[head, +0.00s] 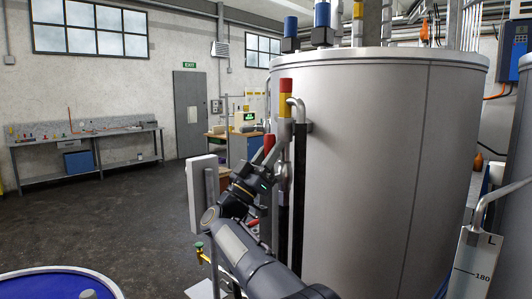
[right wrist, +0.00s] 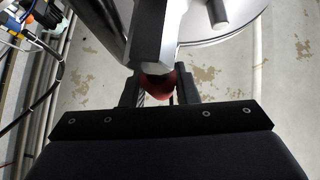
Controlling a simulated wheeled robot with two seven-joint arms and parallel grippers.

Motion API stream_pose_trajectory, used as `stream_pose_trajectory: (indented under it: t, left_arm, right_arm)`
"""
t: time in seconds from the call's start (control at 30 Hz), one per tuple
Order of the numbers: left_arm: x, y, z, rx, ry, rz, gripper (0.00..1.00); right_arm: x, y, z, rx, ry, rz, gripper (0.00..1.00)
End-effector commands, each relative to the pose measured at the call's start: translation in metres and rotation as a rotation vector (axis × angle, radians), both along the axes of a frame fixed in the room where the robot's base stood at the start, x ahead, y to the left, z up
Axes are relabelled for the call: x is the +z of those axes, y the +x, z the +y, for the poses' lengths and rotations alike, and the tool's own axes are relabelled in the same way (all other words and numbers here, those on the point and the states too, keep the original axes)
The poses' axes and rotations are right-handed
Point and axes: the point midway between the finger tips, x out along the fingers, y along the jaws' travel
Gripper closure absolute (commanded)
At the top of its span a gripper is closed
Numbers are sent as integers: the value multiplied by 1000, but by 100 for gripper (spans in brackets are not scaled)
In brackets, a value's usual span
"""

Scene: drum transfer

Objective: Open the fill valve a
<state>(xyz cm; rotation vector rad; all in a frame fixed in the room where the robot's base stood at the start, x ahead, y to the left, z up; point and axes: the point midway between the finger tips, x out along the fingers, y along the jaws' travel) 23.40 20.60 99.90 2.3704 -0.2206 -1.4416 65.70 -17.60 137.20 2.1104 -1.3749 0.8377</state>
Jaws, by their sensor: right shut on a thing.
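My right gripper (head: 262,166) is up at the pipework on the left side of the big grey tank (head: 385,150). A red handle (head: 269,143) shows at its fingertips, in front of a grey vertical pipe. In the right wrist view the right gripper (right wrist: 159,94) has a finger on each side of the rounded red handle (right wrist: 160,84) and is shut on it. A grey bar partly covers the handle there, and the valve body is mostly hidden. No label tells which valve this is. My left gripper is not in view.
A white panel (head: 201,195) stands just left of my right arm. Below it is a brass valve with a green handle (head: 199,246). A blue drum (head: 60,285) is at the lower left. The floor (head: 110,220) between them and the workbench (head: 85,135) is clear.

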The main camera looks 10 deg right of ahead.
Motion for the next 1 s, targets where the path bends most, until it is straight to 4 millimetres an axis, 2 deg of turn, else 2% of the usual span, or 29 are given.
stream_pose_trajectory:
  t: [0.73,0.77,0.9,1.0]
  left_arm:
    - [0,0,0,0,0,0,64]
    - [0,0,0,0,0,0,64]
    - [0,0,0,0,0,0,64]
    - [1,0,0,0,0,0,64]
  right_arm:
    - [-2,-5,-3,0,51,-69,100]
    - [-2,-5,-3,0,51,-69,69]
    - [-2,-5,-3,1,48,-68,51]
    - [-1,-5,-3,0,47,-68,51]
